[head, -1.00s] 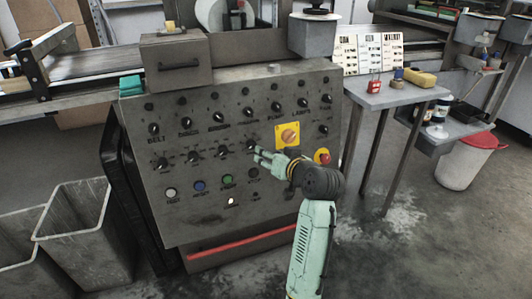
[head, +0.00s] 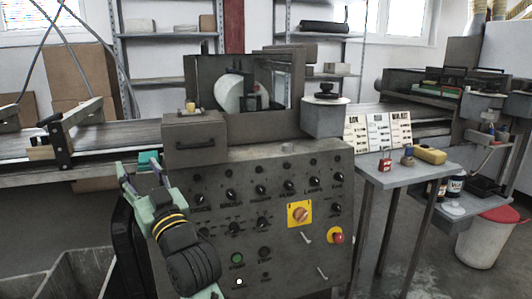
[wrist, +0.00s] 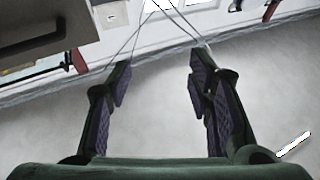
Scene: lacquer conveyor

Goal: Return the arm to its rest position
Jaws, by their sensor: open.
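My gripper (head: 138,180) is raised at the left side of the grey control panel (head: 290,240) in the head view, with its fingers pointing up. My wrist and forearm hide the panel's left part. In the wrist view my gripper (wrist: 158,90) has its two dark fingers spread apart with nothing between them.
The panel bears knobs, a yellow switch (head: 300,214) and a red button (head: 336,235). Bins (head: 85,270) stand at lower left; a side table (head: 405,176) stands right.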

